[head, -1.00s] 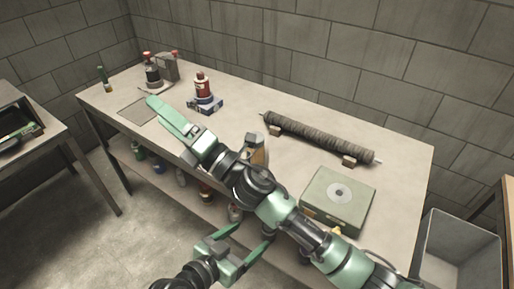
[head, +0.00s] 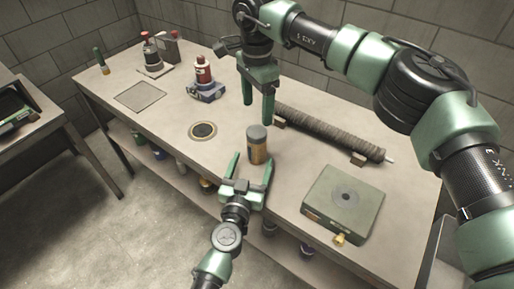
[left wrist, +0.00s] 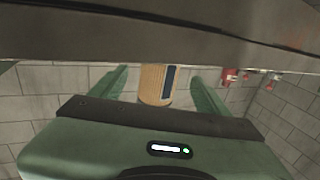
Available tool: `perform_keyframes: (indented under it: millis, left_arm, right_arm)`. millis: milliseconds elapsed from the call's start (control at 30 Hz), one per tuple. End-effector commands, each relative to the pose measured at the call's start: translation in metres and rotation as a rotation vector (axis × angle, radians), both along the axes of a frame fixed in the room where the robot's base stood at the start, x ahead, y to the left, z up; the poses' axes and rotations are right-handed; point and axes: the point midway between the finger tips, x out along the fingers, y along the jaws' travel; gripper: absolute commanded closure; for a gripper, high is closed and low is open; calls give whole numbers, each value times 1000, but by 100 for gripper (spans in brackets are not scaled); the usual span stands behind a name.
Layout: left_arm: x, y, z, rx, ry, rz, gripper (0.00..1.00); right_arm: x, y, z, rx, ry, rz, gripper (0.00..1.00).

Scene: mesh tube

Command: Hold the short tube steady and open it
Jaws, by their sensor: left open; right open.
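The short tube (head: 257,150) is a tan cylinder with a grey cap, standing upright near the table's front edge. In the left wrist view the tube (left wrist: 153,84) shows between my two fingers, with a dark label strip on its side; one end is hidden. My left gripper (head: 250,160) is open in front of the tube, its fingers pointing at it from the front edge, with no visible contact. My right gripper (head: 258,113) is open above the tube, pointing down, empty and apart from the cap.
A dark wrapped roll (head: 330,133) lies on supports behind and right. A green box (head: 343,203) stands at the right. A round dark-centred disc (head: 203,131) and a red bottle on a blue base (head: 205,80) are to the left. A grey mat (head: 140,96) lies farther left.

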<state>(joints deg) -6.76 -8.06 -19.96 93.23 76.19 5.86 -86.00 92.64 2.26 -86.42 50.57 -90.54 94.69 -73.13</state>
Motion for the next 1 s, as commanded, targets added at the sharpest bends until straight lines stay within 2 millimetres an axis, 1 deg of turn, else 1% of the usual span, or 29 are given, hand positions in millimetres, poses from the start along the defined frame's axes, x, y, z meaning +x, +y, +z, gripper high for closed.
perform_keyframes:
  millis: [33, 100, 200, 333, 500, 733, 767, 800, 867, 900, 967, 1000]
  left_arm:
    - [9, -2, 1, 0, -2, 0, 24]
    - [20, -5, 1, 1, -2, -1, 24]
    - [35, -8, 2, 1, -2, -2, 24]
    - [49, -12, 1, 1, -2, -3, 24]
    - [56, -13, 1, 1, -1, -2, 24]
    - [56, -14, 0, 0, 0, -2, 24]
    - [56, -14, 0, 0, 0, -2, 29]
    - [56, -14, 0, 0, 0, -2, 40]
    - [56, -13, 0, 0, 0, -2, 57]
    - [56, -13, 0, 0, 0, -2, 68]
    - [56, -13, 0, 0, 0, -2, 85]
    - [56, -13, 0, 0, 0, -2, 96]
  right_arm:
    - [0, 0, 0, 1, 1, 0, 27]
    - [0, 1, 0, 2, 0, 0, 27]
    - [0, 1, 0, 3, 1, 0, 27]
    - [0, 1, 0, 4, 1, 0, 27]
    - [-1, 1, -1, 5, 2, 0, 27]
    - [-1, 1, -1, 5, 2, 0, 27]
    - [-1, 1, -1, 5, 2, 0, 27]
    - [-1, 1, -1, 5, 1, 0, 27]
    - [-1, 1, -1, 5, 1, 0, 27]
    - [-1, 1, -1, 5, 2, 0, 27]
    - [-1, 1, -1, 5, 1, 0, 27]
    - [-1, 1, -1, 5, 1, 0, 27]
